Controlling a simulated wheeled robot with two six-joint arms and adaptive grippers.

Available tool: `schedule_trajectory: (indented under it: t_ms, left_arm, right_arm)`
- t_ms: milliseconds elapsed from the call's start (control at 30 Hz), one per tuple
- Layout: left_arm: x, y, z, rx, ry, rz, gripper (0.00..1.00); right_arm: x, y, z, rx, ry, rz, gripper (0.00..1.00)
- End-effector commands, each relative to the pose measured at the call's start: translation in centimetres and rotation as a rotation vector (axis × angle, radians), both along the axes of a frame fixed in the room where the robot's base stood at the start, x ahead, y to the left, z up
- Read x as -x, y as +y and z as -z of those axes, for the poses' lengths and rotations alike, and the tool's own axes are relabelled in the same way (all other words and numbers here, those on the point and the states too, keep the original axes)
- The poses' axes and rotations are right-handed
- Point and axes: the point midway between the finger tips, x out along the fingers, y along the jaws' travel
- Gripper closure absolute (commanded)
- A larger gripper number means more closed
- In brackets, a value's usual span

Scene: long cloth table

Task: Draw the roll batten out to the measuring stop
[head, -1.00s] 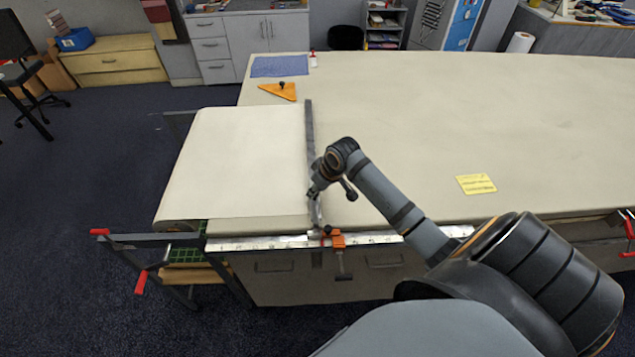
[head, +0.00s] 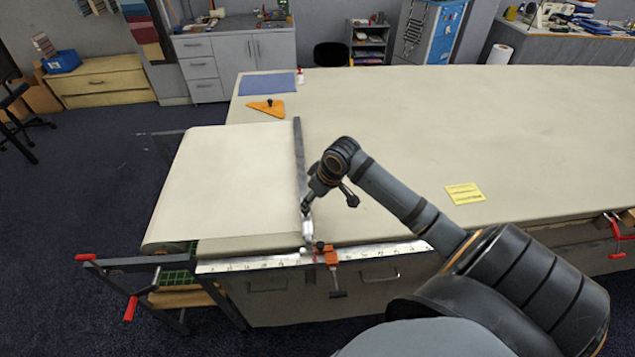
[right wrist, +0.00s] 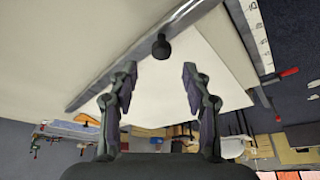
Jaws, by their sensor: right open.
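The roll batten (head: 299,155) is a long dark grey bar along the right edge of the pale cloth (head: 230,180) at the table's left end. A dark round knob (right wrist: 161,46) stands on the batten in the right wrist view. My right gripper (head: 307,208) is at the batten's near part; in the right wrist view it (right wrist: 158,92) is open and empty, with the knob ahead of the gap between its fingers, apart from them. The measuring stop (head: 331,257), an orange clamp, sits on the front scale (head: 380,251), a little right of the batten. My left gripper is out of view.
An orange triangle (head: 266,108) and a blue mat (head: 267,84) lie at the far left of the table. A yellow note (head: 464,193) lies right of my arm. Red-handled bars (head: 100,262) stick out at the front left. The table's middle and right are mostly clear.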

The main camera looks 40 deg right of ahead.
Motion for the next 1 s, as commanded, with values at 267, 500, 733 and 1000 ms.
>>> schedule_trajectory:
  t_ms: [267,500,733,1000]
  left_arm:
    - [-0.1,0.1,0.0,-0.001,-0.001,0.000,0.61]
    - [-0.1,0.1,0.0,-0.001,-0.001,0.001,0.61]
    - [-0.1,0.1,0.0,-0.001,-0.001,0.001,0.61]
    - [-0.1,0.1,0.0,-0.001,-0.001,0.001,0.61]
  right_arm:
    - [1.8,-0.7,-4.4,0.007,-0.002,0.000,0.51]
    - [2.3,-0.6,-5.4,0.000,0.002,0.001,0.51]
    - [2.3,-0.6,-5.5,-0.001,0.001,0.001,0.51]
    - [2.2,-0.6,-5.5,-0.001,0.001,0.001,0.51]
